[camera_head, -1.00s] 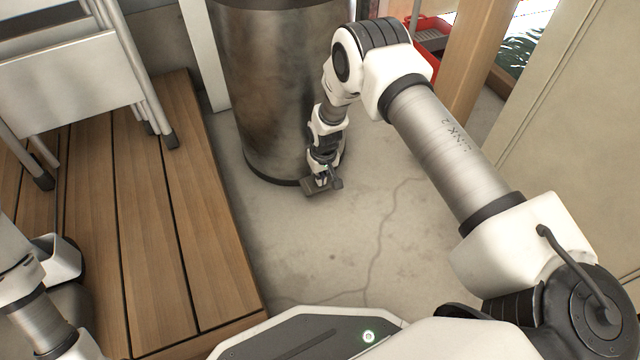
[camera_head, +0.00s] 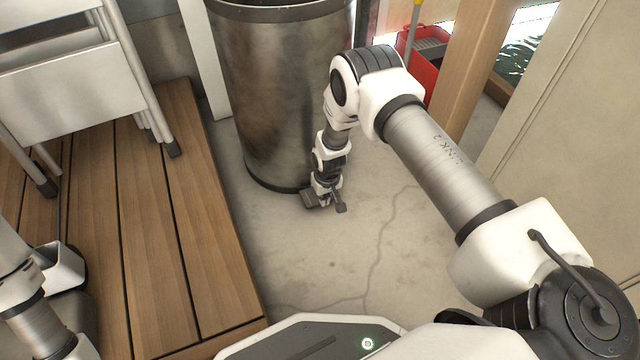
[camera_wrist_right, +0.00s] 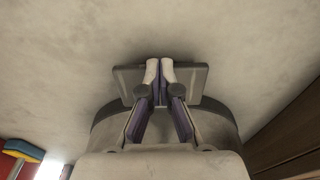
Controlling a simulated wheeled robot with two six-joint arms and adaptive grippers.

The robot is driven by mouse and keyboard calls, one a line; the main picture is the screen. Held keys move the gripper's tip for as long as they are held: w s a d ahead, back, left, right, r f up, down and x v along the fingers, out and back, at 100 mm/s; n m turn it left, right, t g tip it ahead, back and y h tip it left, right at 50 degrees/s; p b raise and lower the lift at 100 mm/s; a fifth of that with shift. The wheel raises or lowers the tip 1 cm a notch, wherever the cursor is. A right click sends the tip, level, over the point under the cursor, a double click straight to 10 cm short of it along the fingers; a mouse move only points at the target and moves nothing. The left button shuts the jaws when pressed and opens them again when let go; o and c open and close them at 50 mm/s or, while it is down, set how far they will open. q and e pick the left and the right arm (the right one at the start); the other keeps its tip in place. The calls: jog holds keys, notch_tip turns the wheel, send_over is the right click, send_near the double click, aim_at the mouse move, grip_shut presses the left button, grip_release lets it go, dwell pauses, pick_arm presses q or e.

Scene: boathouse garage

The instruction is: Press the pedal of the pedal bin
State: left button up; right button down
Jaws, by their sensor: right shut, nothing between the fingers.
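The pedal bin (camera_head: 275,100) is a tall brushed-metal cylinder standing on the concrete floor, in the upper middle of the head view. Its top is cut off by the picture edge, so I cannot tell how the lid stands. The pedal (camera_head: 311,199) is a small dark plate at the bin's foot. It shows in the wrist view as a grey plate (camera_wrist_right: 195,76). My right gripper (camera_head: 323,187) points down at the pedal. In the wrist view its shut, empty fingertips (camera_wrist_right: 160,70) overlap the pedal; contact is hard to judge. My left gripper is not in view.
A wooden platform (camera_head: 150,220) with a folding chair (camera_head: 75,85) lies left of the bin. A pale panel (camera_head: 565,120) bounds the right. Cracked floor (camera_head: 350,250) in front is clear.

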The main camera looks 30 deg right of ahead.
jog(key=shift+s+r, duration=0.2)
jog(key=shift+s, duration=0.1)
jog(key=shift+f, duration=0.2)
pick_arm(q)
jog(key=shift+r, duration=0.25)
pick_arm(e)
notch_tip(320, 180, up, 12)
jog(key=s, duration=0.1)
